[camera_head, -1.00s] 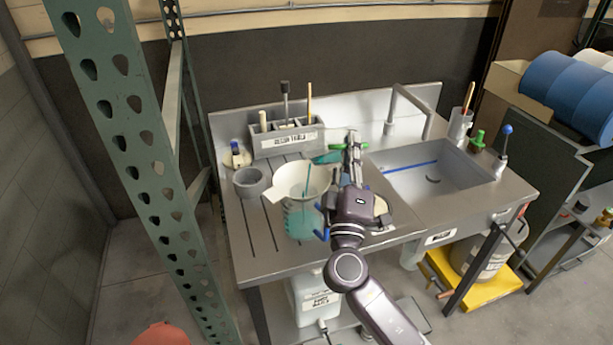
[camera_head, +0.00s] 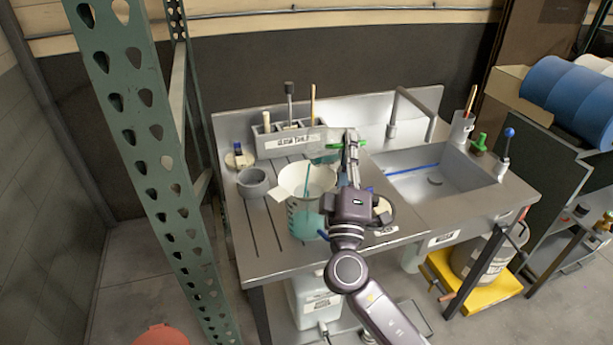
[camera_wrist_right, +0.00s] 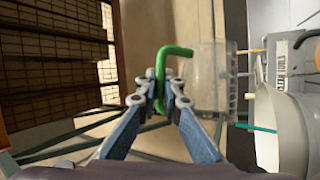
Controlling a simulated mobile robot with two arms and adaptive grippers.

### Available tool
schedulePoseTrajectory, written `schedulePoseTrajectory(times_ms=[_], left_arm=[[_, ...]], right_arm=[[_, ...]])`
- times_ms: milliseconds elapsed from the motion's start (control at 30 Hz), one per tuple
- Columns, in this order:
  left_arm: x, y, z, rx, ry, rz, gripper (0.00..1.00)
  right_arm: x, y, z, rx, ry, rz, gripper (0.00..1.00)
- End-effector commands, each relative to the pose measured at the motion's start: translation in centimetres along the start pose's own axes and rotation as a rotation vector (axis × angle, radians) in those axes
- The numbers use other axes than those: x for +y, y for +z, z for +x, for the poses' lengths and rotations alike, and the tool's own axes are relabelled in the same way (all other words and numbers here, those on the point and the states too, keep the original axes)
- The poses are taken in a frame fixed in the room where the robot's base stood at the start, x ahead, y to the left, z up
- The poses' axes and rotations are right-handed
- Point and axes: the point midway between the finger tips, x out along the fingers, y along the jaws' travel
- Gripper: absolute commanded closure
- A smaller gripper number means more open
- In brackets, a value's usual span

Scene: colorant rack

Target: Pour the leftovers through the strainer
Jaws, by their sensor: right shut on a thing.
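My right gripper (camera_head: 350,146) is shut on the green handle (camera_wrist_right: 174,56) of a clear measuring cup (camera_wrist_right: 211,78). The cup also shows in the head view (camera_head: 324,156), above and behind the strainer's right side, with some teal in or behind it. The white cone-shaped strainer (camera_head: 292,176) sits over a clear container with teal contents (camera_head: 304,220) on the drainboard. It is also at the right of the wrist view (camera_wrist_right: 294,130). A thin teal line stands in the strainer; I cannot tell whether it is a stick or liquid. My left gripper is not in view.
A grey bowl (camera_head: 253,182) stands left of the strainer. A grey tool holder (camera_head: 290,142) with upright tools is behind. The sink (camera_head: 440,172) and faucet (camera_head: 400,110) are to the right. A green perforated post (camera_head: 150,150) rises at the left.

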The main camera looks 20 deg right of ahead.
Motion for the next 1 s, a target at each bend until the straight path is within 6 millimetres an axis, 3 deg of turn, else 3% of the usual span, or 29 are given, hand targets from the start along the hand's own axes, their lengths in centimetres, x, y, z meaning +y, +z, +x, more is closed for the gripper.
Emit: schedulePoseTrajectory(times_ms=[100, 200, 333, 467, 600, 667, 800, 1000], left_arm=[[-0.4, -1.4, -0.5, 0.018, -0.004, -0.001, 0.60], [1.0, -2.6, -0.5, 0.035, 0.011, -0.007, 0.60], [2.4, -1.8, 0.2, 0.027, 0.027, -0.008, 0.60], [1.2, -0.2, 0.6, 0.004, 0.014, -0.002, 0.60], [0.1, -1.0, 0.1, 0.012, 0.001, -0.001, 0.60], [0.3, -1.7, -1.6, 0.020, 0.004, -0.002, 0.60], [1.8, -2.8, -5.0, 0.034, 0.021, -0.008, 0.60], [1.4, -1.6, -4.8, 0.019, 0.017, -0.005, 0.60]], right_arm=[[0.6, -0.2, 0.3, 0.006, 0.009, -0.008, 1.00], [0.7, -0.3, 0.3, 0.015, 0.014, -0.018, 1.00], [0.2, -0.3, 0.0, 0.020, 0.013, -0.027, 1.00], [0.0, -0.3, -0.1, 0.022, 0.015, -0.034, 1.00], [0.4, -0.4, 0.1, 0.020, 0.017, -0.032, 1.00], [0.9, 0.1, 0.6, -0.017, -0.006, 0.030, 1.00], [0.6, 3.6, 1.7, -0.133, -0.077, 0.226, 1.00], [-0.2, 4.6, 1.7, -0.191, -0.116, 0.309, 1.00]])
